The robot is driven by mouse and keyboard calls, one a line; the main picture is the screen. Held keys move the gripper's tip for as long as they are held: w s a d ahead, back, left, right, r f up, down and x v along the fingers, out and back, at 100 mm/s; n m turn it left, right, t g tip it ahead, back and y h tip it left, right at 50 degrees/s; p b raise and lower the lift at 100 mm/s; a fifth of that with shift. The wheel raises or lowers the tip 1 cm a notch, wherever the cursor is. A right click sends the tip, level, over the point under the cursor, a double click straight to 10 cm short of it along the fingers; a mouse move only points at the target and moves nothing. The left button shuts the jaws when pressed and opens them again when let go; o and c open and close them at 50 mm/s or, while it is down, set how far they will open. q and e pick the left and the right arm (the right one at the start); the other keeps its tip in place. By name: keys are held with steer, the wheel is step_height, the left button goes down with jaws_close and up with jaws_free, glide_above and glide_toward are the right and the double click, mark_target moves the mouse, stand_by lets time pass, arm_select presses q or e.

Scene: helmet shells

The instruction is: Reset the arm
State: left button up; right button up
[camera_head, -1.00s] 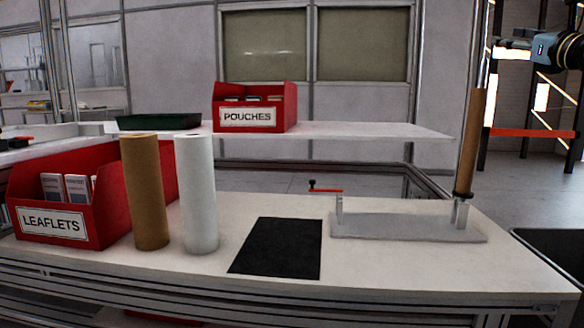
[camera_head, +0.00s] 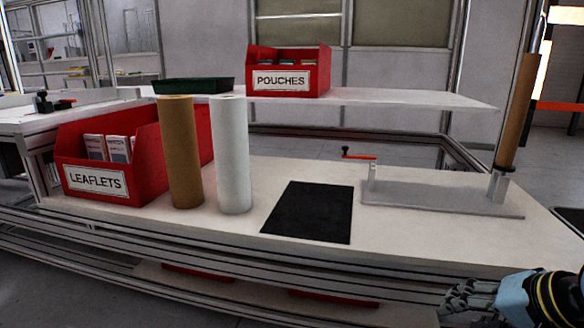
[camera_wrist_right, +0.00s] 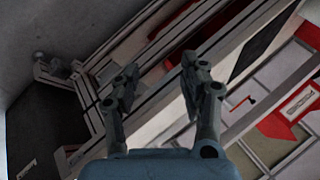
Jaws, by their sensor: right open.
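My right gripper (camera_head: 452,300) is at the lower right of the head view, in front of the bench (camera_head: 400,236) and below its top edge. In the right wrist view my right gripper (camera_wrist_right: 158,84) has its two fingers spread, with nothing between them. Beyond the fingers the wrist view shows the bench's metal frame (camera_wrist_right: 150,62), tilted in the picture. My left gripper is not in view.
The bench holds a red leaflets bin (camera_head: 150,165), a brown roll (camera_head: 181,155), a white roll (camera_head: 232,155), a black mat (camera_head: 310,212) and a holder plate (camera_head: 440,197) with an upright brown tube (camera_head: 520,110). A red pouches bin (camera_head: 290,75) and green tray (camera_head: 193,86) are on the shelf behind.

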steer(key=s+f+n+g+h, duration=0.1)
steer(key=s+n+g+h, duration=0.3)
steer(key=s, duration=0.9)
steer(key=s+f+n+g, duration=0.2)
steer(key=s+n, duration=0.3)
steer(key=s, duration=0.9)
steer(key=s+d+f+p, duration=0.1)
steer(key=s+f, duration=0.1)
steer(key=f, duration=0.9)
steer(key=s+d+f, duration=0.1)
steer(key=s+f, duration=0.1)
steer(key=f, duration=0.9)
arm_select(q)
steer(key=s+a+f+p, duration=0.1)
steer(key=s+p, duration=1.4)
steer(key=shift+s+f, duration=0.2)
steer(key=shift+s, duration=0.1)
arm_select(e)
steer(key=s+d, duration=0.1)
steer(key=s, duration=1.4)
steer(key=shift+s+d+f+m+g, duration=0.2)
steer(key=shift+s+f+m+g, duration=0.1)
steer(key=shift+f+g, duration=0.1)
